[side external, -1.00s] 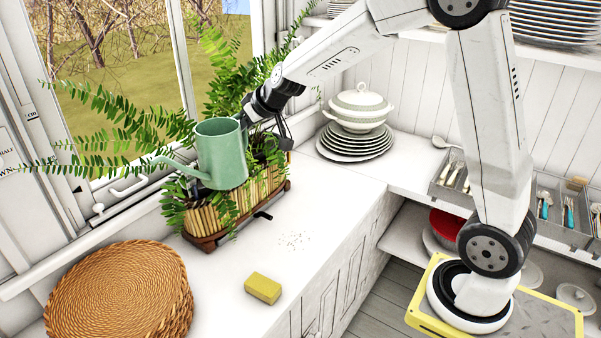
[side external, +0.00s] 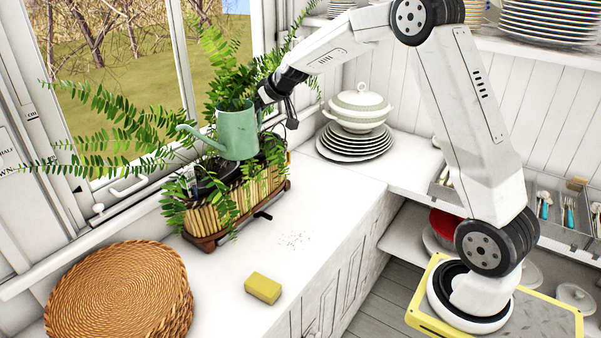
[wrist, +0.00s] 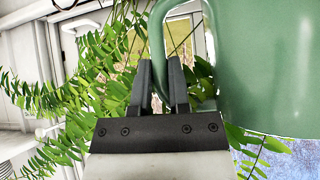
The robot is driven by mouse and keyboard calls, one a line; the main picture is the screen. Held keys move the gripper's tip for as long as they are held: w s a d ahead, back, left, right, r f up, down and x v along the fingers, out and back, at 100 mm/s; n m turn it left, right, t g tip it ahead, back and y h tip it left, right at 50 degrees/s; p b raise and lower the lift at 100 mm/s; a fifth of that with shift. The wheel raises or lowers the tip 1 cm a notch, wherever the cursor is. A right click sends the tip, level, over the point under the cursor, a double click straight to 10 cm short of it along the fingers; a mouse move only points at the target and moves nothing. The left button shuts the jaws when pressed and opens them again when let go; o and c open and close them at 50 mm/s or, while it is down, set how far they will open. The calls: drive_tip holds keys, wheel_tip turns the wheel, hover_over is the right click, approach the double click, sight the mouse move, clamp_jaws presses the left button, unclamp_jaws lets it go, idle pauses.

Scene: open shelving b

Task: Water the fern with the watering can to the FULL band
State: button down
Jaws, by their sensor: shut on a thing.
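The green watering can (side external: 237,136) is held in the air over the planter, with its spout pointing left and slanting upward. My gripper (side external: 262,101) is at the can's handle side, on the right. In the wrist view my gripper (wrist: 160,88) has its fingers close together at the can's handle, and the can (wrist: 265,70) fills the upper right. The fern (side external: 110,135) spreads its fronds from a bamboo-sided planter (side external: 262,188) by the window. A small pale tag (side external: 190,178) stands in the planter; its marks are too small to read. No water stream is visible.
A woven round mat stack (side external: 120,295) lies at the front left. A yellow sponge (side external: 263,288) and scattered dark specks (side external: 294,240) are on the counter. A tureen (side external: 359,110) on stacked plates stands behind right. The window (side external: 140,60) is close behind the fern.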

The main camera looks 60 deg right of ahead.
drive_tip(key=w+d+f+m+h, duration=0.1)
drive_tip(key=d+f, duration=0.2)
drive_tip(key=d, duration=1.6)
drive_tip(key=shift+d+m, duration=0.15)
drive_tip(key=shift+m, duration=0.25)
drive_tip(key=shift+w+r, duration=0.1)
drive_tip(key=a+r+h, duration=0.1)
drive_tip(key=a, duration=0.1)
drive_tip(key=a+r+n+h, duration=0.1)
drive_tip(key=r+h, duration=0.1)
drive_tip(key=shift+w+a+r+n+h, duration=0.1)
drive_tip(key=shift+w+a+n+h, duration=0.05)
drive_tip(key=shift+a+n+h, duration=0.2)
drive_tip(key=shift+a, duration=0.1)
drive_tip(key=shift+a+r, duration=0.2)
drive_tip(key=shift+r, duration=0.05)
drive_tip(key=shift+a+r, duration=0.2)
drive_tip(key=shift+a, duration=0.05)
